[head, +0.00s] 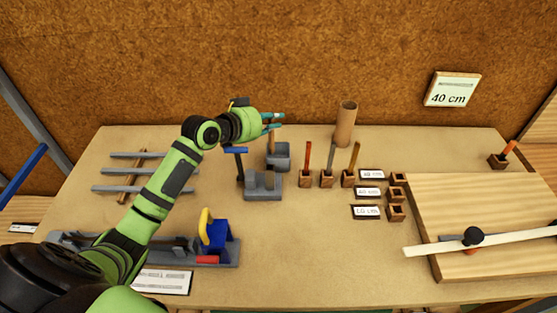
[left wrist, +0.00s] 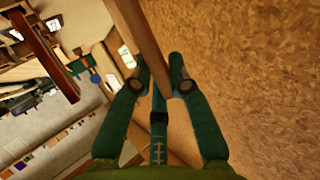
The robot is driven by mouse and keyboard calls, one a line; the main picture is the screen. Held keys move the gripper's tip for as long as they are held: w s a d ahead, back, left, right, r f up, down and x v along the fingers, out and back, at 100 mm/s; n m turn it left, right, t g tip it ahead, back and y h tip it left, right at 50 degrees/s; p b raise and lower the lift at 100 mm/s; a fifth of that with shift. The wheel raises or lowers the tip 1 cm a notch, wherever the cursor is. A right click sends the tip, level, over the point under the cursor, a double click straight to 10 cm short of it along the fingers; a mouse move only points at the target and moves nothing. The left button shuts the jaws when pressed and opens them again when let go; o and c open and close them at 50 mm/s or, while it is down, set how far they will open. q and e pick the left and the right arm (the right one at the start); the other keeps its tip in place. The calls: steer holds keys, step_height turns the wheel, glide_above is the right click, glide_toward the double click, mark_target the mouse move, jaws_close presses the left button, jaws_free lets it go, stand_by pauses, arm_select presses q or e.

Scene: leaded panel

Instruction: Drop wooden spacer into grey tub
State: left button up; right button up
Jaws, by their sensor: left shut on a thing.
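My left gripper (head: 273,121) is up near the back wall, shut on a wooden spacer (head: 271,142). The spacer is a thin brown stick that hangs down from the fingers, over or in front of the grey tub (head: 284,160); I cannot tell whether its lower end is inside. In the left wrist view, the spacer (left wrist: 143,38) runs between the teal fingertips (left wrist: 160,82). The tub stands at the back middle of the table. My right gripper is not in view.
A grey stand (head: 263,188) with a blue-topped tool (head: 236,150) is just in front of the tub. A brown tube (head: 345,123) stands to its right, behind small wooden holders with upright sticks (head: 328,178). A wooden board (head: 490,210) lies at the right.

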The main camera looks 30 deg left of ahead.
arm_select(q)
steer(key=o, duration=0.8)
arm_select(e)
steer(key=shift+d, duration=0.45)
arm_select(q)
steer(key=v, duration=1.2)
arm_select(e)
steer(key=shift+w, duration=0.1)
arm_select(q)
steer(key=shift+r, duration=0.1)
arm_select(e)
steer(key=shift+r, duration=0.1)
